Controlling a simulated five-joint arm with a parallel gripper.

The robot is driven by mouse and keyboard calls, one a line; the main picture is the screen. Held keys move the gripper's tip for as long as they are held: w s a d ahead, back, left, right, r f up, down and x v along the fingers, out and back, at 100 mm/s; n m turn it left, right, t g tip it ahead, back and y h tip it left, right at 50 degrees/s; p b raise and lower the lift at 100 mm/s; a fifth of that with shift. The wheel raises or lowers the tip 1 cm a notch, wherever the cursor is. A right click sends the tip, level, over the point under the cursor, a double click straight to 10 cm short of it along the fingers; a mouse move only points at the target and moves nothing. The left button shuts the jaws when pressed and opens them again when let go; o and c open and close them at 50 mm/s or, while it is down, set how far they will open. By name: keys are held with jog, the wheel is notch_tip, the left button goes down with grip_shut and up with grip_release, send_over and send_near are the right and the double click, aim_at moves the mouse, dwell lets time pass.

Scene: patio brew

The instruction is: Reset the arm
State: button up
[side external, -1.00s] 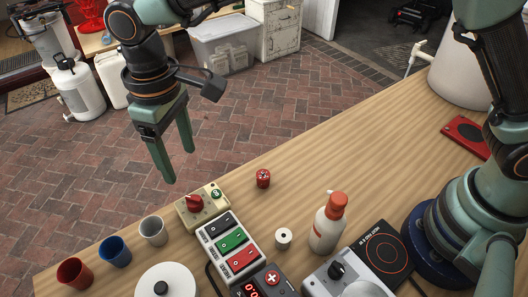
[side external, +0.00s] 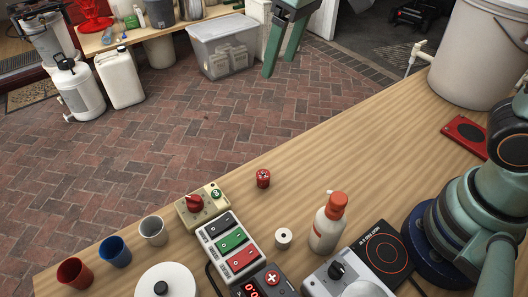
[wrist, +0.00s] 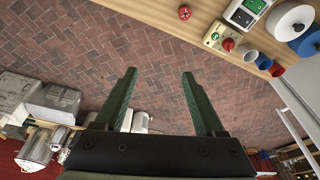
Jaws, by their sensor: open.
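My gripper (side external: 280,60) shows at the top middle of the side view, raised well clear of the wooden table and beyond its far edge. Its two green fingers point down, spread apart, with nothing between them. In the wrist view, my gripper (wrist: 157,100) is also open and empty, with brick paving behind the fingers. The upper part of the gripper is cut off by the side view's top edge. My base stands at the right end of the table.
The wooden table (side external: 370,140) holds red (side external: 75,272), blue (side external: 115,252) and grey (side external: 153,231) cups, a switch panel (side external: 228,245), a red-knob box (side external: 203,205), a small red item (side external: 263,179), a pump bottle (side external: 328,225), a hot plate (side external: 383,255) and a large bucket (side external: 480,50). The table's middle is clear.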

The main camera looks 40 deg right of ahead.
jog(key=s+d+m+t, duration=0.1)
jog(key=s+d, duration=0.3)
jog(key=d, duration=0.3)
jog(key=s+d+f+m+t+h, duration=0.1)
jog(key=s+d+m, duration=0.1)
jog(key=s+d, duration=0.2)
jog(key=d, duration=0.3)
jog(key=shift+d+m+t, duration=0.25)
jog(key=shift+m+t, duration=0.05)
jog(key=shift+t, duration=0.1)
jog(key=shift+s, duration=0.1)
